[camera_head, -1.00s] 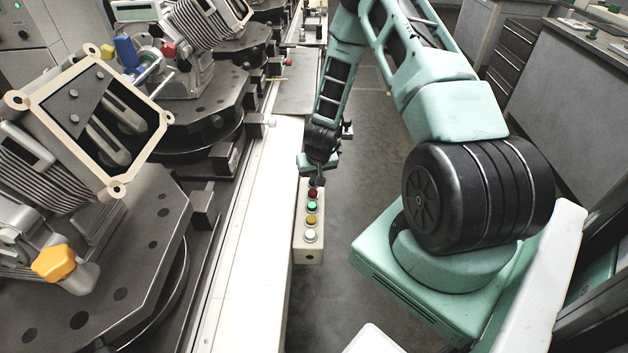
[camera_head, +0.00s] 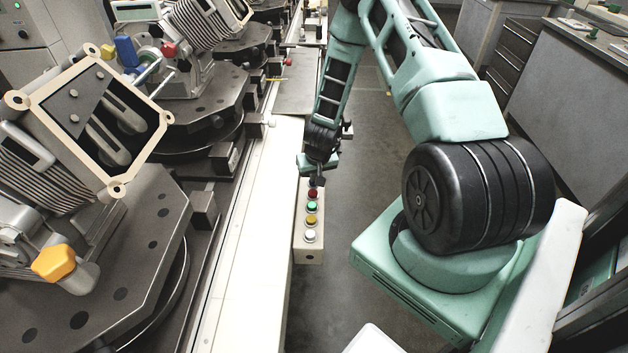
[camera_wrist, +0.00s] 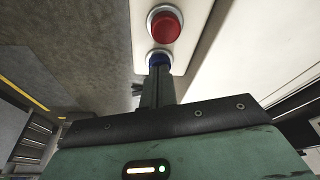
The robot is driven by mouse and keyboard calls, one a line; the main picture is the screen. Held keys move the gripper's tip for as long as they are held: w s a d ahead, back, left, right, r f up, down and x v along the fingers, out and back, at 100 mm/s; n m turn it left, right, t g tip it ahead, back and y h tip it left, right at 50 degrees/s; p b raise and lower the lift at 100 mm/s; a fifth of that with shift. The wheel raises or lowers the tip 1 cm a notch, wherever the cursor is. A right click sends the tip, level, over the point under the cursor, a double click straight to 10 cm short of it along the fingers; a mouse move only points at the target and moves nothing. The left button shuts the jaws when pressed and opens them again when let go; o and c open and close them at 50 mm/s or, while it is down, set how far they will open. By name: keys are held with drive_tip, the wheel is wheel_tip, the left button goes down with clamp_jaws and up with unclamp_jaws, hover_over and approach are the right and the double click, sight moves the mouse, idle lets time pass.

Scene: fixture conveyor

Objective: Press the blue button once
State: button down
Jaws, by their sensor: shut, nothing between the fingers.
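The blue button (camera_wrist: 159,59) shows in the wrist view just beyond my fingertips, which cover its near part. My gripper (camera_wrist: 158,74) is shut and empty, with its fingertips at the blue button; I cannot tell whether they touch it. In the head view my gripper (camera_head: 317,182) is over the far end of the button box (camera_head: 308,257), and the blue button is mostly hidden there. The red button (camera_wrist: 165,26) is beside the blue one and also shows in the head view (camera_head: 312,194).
Green (camera_head: 312,206), yellow (camera_head: 311,219) and white (camera_head: 310,236) buttons follow the red one toward the near end of the box. The box stands along the pale conveyor edge (camera_head: 262,230). Fixtures on dark plates (camera_head: 130,235) are to the left. Bare floor (camera_head: 365,160) is to the right.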

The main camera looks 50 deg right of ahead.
drive_tip(key=shift+f, duration=0.3)
wheel_tip(320, 180, up, 6)
drive_tip(key=p, duration=0.4)
idle(0.5)
drive_tip(key=v, duration=1.7)
drive_tip(key=shift+r, duration=0.2)
